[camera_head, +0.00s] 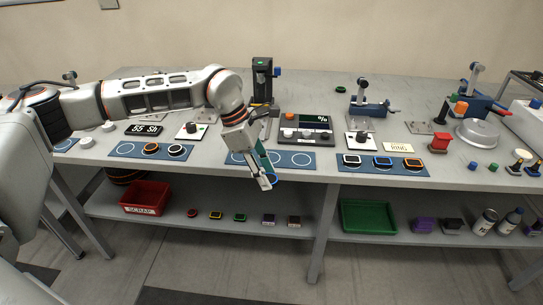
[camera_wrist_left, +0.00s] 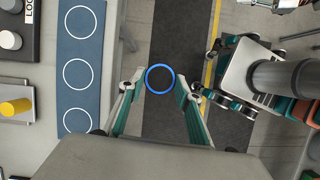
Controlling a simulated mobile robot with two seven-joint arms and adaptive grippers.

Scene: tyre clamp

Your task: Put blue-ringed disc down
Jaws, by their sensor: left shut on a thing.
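The blue-ringed disc (camera_wrist_left: 160,78) is black with a bright blue rim. In the wrist view it sits between the fingertips of my left gripper (camera_wrist_left: 158,83), which is shut on it. In the head view my left gripper (camera_head: 268,182) points down just in front of the table's front edge, with part of the disc's blue rim (camera_head: 275,180) showing at its fingertips. The disc is held over the floor, clear of the tabletop. A blue mat with white circles (camera_head: 301,160) lies behind the gripper, partly hidden by it.
Left and right mats (camera_head: 122,149) (camera_head: 345,167) hold several ringed pieces. A display panel (camera_head: 318,123) and a black stand (camera_head: 262,75) stand behind the middle mat. Below, a shelf carries a red scrap bin (camera_head: 146,198) and a green tray (camera_head: 368,217).

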